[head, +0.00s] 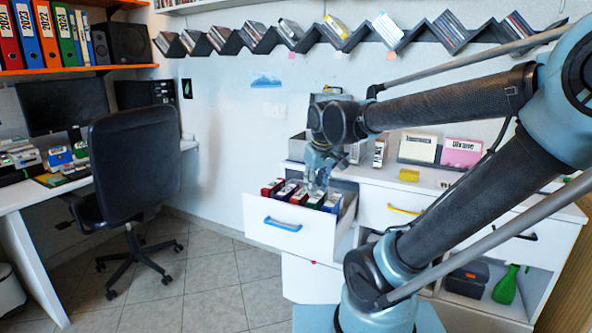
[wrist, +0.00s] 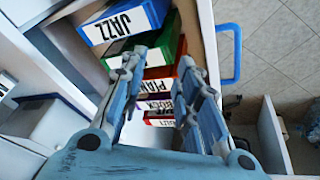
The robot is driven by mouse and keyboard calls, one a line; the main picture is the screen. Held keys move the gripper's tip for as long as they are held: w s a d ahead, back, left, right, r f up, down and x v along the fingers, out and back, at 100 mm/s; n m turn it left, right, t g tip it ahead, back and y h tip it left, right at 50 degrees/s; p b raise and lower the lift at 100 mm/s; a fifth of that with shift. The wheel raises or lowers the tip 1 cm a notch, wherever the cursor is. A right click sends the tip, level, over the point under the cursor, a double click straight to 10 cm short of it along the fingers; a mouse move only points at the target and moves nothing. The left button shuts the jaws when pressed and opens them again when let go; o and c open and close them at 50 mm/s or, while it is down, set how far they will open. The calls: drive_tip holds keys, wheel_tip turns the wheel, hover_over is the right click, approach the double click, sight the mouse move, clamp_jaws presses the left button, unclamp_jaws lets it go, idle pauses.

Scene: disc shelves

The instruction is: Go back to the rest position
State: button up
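My gripper (head: 319,178) hangs over the open white drawer (head: 280,236) with the blue handle. In the wrist view its two fingers (wrist: 163,60) are spread apart with nothing held between them. Below them lie labelled boxes in the drawer: a blue JAZZ box (wrist: 124,20), a green box (wrist: 172,45) whose label is partly hidden, and red boxes (wrist: 186,66) partly behind the fingers. In the head view several red, green and blue boxes (head: 300,196) fill the drawer. I cannot tell whether the fingertips touch any box.
A black office chair (head: 134,165) stands by the desk at left. A zigzag shelf (head: 262,42) runs along the wall.

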drive_tip(key=shift+w+d+m+t, duration=0.5)
drive_tip(key=shift+d+m+t, duration=1.85)
drive_tip(key=shift+d, duration=4.1)
drive_tip(key=s+f+m+g, duration=0.1)
drive_tip(key=s+f+g, duration=0.5)
drive_tip(key=s+f, duration=0.6)
drive_tip(key=s, duration=0.3)
drive_tip(key=shift+h, duration=0.4)
drive_tip(key=shift+g, duration=0.25)
drive_tip(key=shift+w+a+f, duration=0.1)
drive_tip(key=shift+w+f, duration=0.05)
drive_tip(key=shift+w, duration=0.2)
